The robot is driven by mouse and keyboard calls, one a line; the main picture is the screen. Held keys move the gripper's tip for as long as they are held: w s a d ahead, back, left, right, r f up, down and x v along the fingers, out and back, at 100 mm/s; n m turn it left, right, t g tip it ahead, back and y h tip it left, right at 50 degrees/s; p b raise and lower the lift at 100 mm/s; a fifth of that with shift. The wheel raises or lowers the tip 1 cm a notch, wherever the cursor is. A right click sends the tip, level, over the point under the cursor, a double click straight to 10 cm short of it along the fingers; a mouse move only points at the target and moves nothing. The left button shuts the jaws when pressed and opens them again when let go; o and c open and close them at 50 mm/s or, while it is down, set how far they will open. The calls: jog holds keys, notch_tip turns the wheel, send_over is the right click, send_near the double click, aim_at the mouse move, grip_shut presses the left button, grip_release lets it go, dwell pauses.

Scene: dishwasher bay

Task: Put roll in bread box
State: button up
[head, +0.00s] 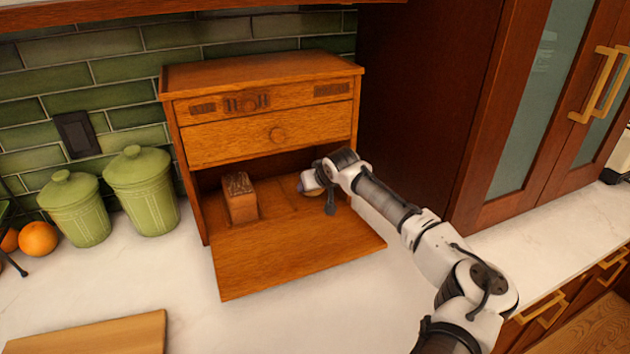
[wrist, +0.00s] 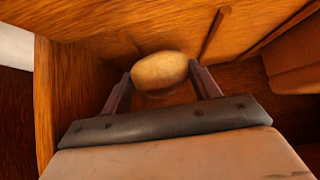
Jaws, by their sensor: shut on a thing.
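The roll (wrist: 160,72) is round and tan and sits between the two fingers of my gripper in the wrist view. My gripper (head: 309,182) is shut on it. In the head view my gripper reaches into the open lower compartment of the wooden bread box (head: 300,270), on its right side. There the roll is mostly hidden behind my gripper. The bread box's front door is folded down flat toward the counter. In the wrist view wooden walls surround the roll; I cannot tell whether it touches the compartment floor.
A brown block-shaped item (head: 241,204) stands in the left of the compartment. Two green canisters (head: 142,195) and an orange (head: 38,239) are to the left. A wooden board (head: 100,337) lies at the front left. A tall cabinet (head: 420,110) stands close on the right.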

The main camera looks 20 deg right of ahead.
jog(key=shift+f, duration=0.2)
jog(key=shift+f, duration=0.35)
jog(key=o, duration=1)
jog(key=shift+r, duration=0.1)
jog(key=shift+r, duration=0.1)
jog(key=shift+r, duration=0.25)
jog(key=b+v, duration=0.3)
jog(key=v, duration=0.9)
jog(key=shift+f, duration=0.1)
